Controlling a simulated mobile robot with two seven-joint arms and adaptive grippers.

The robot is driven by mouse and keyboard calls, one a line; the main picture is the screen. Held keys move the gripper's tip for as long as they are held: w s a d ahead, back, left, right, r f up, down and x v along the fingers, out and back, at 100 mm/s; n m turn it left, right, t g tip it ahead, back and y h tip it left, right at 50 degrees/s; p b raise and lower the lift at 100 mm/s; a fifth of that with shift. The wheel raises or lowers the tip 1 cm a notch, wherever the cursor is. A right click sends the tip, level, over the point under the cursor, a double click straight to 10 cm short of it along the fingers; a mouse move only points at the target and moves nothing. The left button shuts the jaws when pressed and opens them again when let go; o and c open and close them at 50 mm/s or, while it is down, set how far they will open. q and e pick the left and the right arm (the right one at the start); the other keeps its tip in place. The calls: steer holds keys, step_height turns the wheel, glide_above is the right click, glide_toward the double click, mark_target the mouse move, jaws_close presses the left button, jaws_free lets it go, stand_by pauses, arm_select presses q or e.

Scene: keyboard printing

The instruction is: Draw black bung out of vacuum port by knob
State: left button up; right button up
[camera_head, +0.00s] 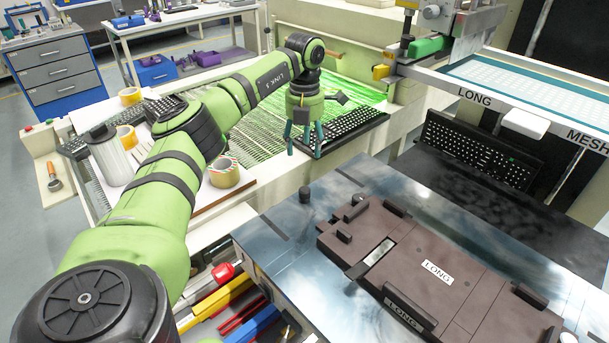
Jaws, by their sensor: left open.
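A small black bung (305,195) stands upright on the shiny metal plate (268,238), near the plate's back left edge. Its knob is too small to make out, and the vacuum port under it is hidden. My left gripper (304,150) points down with its two teal fingers spread. It is empty and appears behind the bung in the picture, apart from it, near the end of a black keyboard (350,128). My right gripper does not show.
A brown fixture (465,280) marked LONG lies on the plate, right of the bung. Another black keyboard (480,150) sits at the right, below a framed mesh screen (530,85). Tape rolls (224,172) lie at the left.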

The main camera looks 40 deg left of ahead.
mark_target(304, 189)
arm_select(q)
step_height(304, 189, down, 8)
steer(key=m+b, duration=0.6)
steer(key=m, duration=0.7)
steer(key=shift+r, duration=0.15)
steer(key=m, duration=0.1)
steer(key=f+m+b, duration=0.1)
steer(key=m, duration=0.1)
steer(key=shift+m, duration=0.3)
steer(key=shift+f, duration=3.6)
